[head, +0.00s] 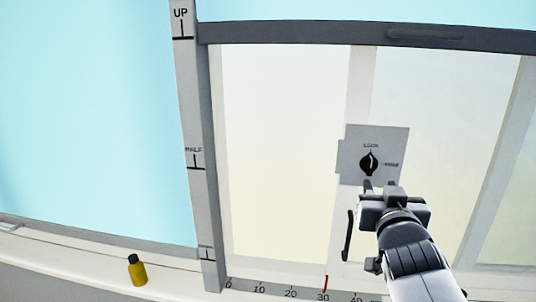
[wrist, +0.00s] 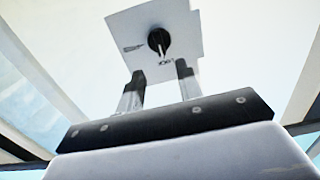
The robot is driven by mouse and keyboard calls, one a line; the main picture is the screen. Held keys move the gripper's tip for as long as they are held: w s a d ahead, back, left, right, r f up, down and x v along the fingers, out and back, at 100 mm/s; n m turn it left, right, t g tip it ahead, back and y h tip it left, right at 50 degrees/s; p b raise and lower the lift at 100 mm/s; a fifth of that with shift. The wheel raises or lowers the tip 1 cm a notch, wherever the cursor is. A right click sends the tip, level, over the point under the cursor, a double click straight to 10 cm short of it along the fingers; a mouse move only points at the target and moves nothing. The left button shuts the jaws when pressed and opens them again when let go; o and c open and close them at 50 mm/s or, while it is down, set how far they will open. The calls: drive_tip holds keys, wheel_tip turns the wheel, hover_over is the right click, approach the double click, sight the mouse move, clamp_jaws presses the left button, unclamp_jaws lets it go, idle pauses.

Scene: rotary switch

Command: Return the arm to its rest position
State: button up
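My gripper (head: 379,187) is in front of the window, just below the rotary switch, with my arm reaching up from the bottom right. In the wrist view the two fingers of my gripper (wrist: 158,82) stand apart with nothing between them. The black rotary knob (head: 369,163) sits on a grey plate (head: 396,139) and its white pointer line is roughly upright. The knob (wrist: 159,41) shows beyond the fingertips in the wrist view, and the fingers look clear of it. A label above the knob seems to read "LOCK"; the label to its right is too small to read surely.
A grey sash frame (head: 209,150) with a vertical scale stands left of the panes. A ruler (head: 260,289) with a red mark runs along the bottom. A yellow bottle (head: 137,272) stands on the sill at left. A dark handle (head: 348,236) is close left of my gripper.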

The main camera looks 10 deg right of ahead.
sight(371, 167)
drive_tip(key=x, duration=0.9)
drive_tip(key=shift+w+p, duration=0.2)
drive_tip(key=shift+p, duration=0.1)
drive_tip(key=shift+s+f, duration=0.1)
